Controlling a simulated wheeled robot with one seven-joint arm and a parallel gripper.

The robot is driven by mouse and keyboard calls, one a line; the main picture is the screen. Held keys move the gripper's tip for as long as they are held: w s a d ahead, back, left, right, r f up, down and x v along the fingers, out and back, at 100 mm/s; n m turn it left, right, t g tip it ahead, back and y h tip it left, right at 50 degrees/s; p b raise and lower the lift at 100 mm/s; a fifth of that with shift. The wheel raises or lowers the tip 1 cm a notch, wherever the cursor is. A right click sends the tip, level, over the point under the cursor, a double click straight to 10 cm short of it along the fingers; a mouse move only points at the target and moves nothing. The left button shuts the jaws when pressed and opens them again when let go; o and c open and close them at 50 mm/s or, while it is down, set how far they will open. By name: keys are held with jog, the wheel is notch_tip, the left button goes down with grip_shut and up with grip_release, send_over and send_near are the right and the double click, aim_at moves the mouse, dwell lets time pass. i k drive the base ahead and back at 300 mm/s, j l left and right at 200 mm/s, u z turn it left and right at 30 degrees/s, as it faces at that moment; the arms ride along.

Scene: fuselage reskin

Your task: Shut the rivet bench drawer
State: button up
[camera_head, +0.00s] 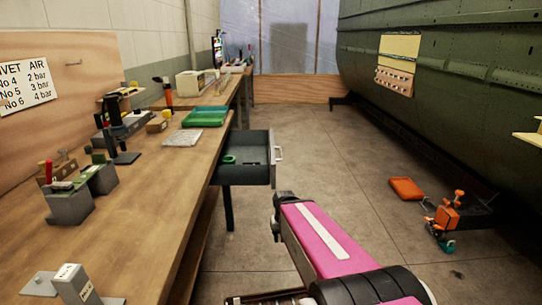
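The rivet bench drawer (240,172) is dark grey and stands open, pulled out to the right from the long wooden bench (150,207). Its pale bar handle (278,154) is on the drawer's right end. A green round item (229,159) lies inside the drawer. My pink arm reaches up from the bottom of the picture. Its dark far end, my gripper (280,204), is just below and in front of the drawer's handle end, apparently apart from it. The fingers are too small and dark to tell whether they are open.
Tools and blocks stand on the bench, with a green tray (205,116) near the drawer. An orange tray (406,188) and an orange tool (446,217) lie on the floor at right, beside the green fuselage (450,90).

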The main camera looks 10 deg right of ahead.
aim_at(246, 146)
jog(key=i+l+u, duration=0.15)
jog(key=l+u, duration=0.15)
jog(key=l, duration=0.35)
jog(key=l+u, duration=0.3)
jog(key=l, duration=0.4)
jog(key=i+l+u, duration=0.1)
jog(key=i+l, duration=0.2)
jog(key=i, duration=0.2)
jog(key=k+l, duration=0.1)
jog(key=l, duration=0.2)
jog(key=k+l, duration=0.1)
jog(key=l, duration=0.2)
jog(key=i+j, duration=0.15)
jog(key=j, duration=0.15)
jog(key=i+j, duration=0.1)
jog(key=j, duration=0.25)
